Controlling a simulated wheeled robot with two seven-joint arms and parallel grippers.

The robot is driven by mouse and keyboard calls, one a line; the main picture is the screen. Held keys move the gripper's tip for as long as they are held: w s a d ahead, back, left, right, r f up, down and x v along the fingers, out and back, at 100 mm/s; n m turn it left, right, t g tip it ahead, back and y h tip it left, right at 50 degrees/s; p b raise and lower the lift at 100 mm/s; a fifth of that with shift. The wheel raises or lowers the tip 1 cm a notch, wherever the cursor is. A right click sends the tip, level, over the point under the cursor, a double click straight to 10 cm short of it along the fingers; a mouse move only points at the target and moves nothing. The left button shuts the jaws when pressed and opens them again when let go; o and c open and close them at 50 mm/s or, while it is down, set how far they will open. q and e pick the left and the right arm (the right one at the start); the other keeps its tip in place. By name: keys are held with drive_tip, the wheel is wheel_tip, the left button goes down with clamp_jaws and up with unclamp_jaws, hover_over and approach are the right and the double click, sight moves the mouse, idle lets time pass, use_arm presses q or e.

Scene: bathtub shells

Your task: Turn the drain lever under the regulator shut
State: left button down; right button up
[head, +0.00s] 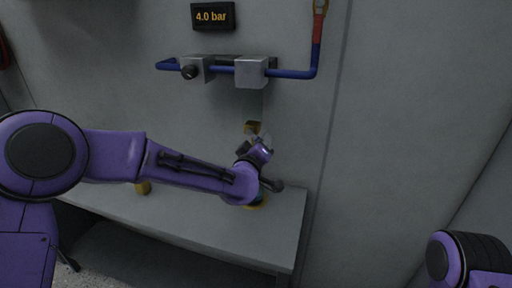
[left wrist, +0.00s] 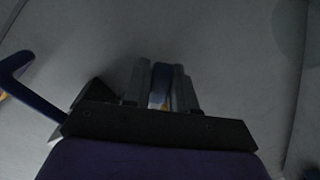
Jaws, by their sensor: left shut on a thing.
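The regulator (head: 252,71) is a grey block on the blue pipe on the wall, below a display reading 4.0 bar. Under it a small yellow part (head: 252,127) shows just above my left gripper (head: 262,147). The arm and gripper hide most of what is there. In the left wrist view my left gripper (left wrist: 163,88) has its two grey fingers closed on a narrow blue piece, the drain lever (left wrist: 159,82) as far as I can tell. The lever's angle cannot be made out. My right gripper is out of view.
A second grey block with a dark knob (head: 190,71) sits left of the regulator. A grey bench (head: 290,222) runs below, bearing a small yellow object (head: 143,188) and a yellow-and-teal one (head: 258,202) partly behind my arm. The wall right of the pipe is bare.

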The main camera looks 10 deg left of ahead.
use_arm(q)
drive_tip(key=n, duration=0.1)
drive_tip(key=r+n, duration=0.1)
drive_tip(key=n, duration=0.1)
drive_tip(key=d+n+b, duration=0.1)
drive_tip(key=shift+r+n, duration=0.25)
drive_tip(key=shift+n, duration=0.05)
drive_tip(key=shift+d+r+n+b, duration=0.1)
drive_tip(key=shift+r+n+b, duration=0.3)
drive_tip(key=shift+n, duration=0.6)
drive_tip(key=shift+r+n+b, duration=0.15)
drive_tip(key=shift+r+n, duration=0.3)
drive_tip(key=shift+n, duration=0.55)
drive_tip(key=shift+r, duration=0.1)
drive_tip(key=c, duration=1)
unclamp_jaws()
drive_tip(key=s+a+b, duration=0.1)
drive_tip(key=s+b, duration=0.1)
drive_tip(key=s, duration=0.8)
drive_tip(key=shift+s, duration=0.3)
drive_tip(key=shift+a, duration=0.15)
